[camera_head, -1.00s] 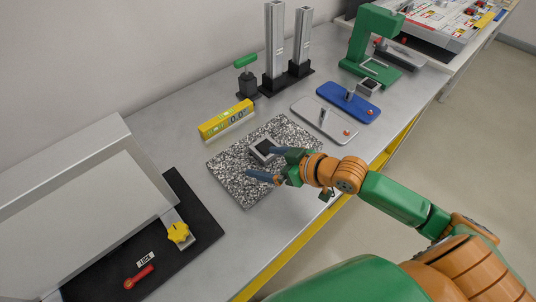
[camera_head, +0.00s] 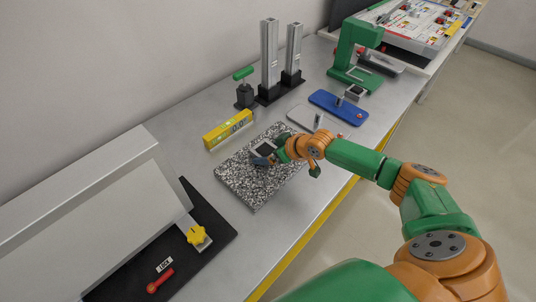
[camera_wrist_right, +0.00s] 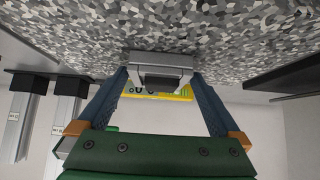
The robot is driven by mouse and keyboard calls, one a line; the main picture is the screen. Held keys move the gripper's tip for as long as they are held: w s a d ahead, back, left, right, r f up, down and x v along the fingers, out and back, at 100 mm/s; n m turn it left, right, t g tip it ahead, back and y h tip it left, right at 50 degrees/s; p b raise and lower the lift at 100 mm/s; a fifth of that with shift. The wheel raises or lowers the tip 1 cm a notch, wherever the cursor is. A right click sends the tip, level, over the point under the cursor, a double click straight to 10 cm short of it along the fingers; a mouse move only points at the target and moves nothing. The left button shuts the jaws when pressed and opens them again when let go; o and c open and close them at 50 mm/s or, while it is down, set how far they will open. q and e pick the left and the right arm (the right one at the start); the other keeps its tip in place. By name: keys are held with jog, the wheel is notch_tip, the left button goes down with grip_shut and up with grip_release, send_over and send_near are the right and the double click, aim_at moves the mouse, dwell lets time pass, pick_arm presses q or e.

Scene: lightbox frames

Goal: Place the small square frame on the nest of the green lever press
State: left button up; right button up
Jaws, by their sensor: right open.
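A small square grey frame (camera_head: 265,149) with a dark middle lies on the speckled granite plate (camera_head: 243,185). My right gripper (camera_head: 268,155) is at the frame, low over the plate, and partly hides it. In the right wrist view the open fingers (camera_wrist_right: 160,78) stand on either side of the frame (camera_wrist_right: 160,58), with gaps visible at both sides. The green lever press (camera_head: 346,48) stands at the back right. Its nest (camera_head: 361,74) is a light square outline on the green base, and it looks empty. My left gripper is not in view.
Between plate and press lie a grey fixture plate (camera_head: 308,117), a blue one (camera_head: 330,104) and a small dark-topped block (camera_head: 356,91). A yellow level (camera_head: 228,130), a green-handled tool (camera_head: 245,91) and two metal columns (camera_head: 270,55) stand behind. A grey sloped housing (camera_head: 100,220) is left.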

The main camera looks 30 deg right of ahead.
jog(key=shift+w+d, duration=0.1)
jog(key=shift+c, duration=1.3)
jog(key=c, duration=0.3)
jog(key=shift+s+r, duration=0.15)
jog(key=shift+s, duration=0.05)
jog(key=c, duration=0.8)
jog(key=shift+w+r, duration=0.15)
jog(key=shift+r, duration=0.05)
jog(key=shift+c, duration=0.2)
notch_tip(320, 180, up, 2)
jog(key=shift+b, duration=0.5)
jog(key=s+a+r+n+y+p, duration=0.1)
jog(key=s+a+r, duration=0.2)
jog(key=s+r, duration=0.3)
jog(key=s+a+r+n+g+y+p, duration=0.1)
jog(key=s+a+r, duration=0.3)
jog(key=s+r, duration=0.3)
jog(key=shift+s+a+n, duration=0.3)
jog(key=shift+s, duration=0.1)
jog(key=s+n, duration=0.1)
jog(key=s+r+n+g+y, duration=0.1)
jog(key=s+n, duration=0.1)
jog(key=s+r+n+g+y, duration=0.1)
jog(key=s, duration=0.1)
jog(key=shift+s+a+r+n, duration=0.1)
jog(key=shift+a+r+n, duration=0.1)
jog(key=shift+a+n, duration=0.15)
jog(key=shift+f, duration=0.1)
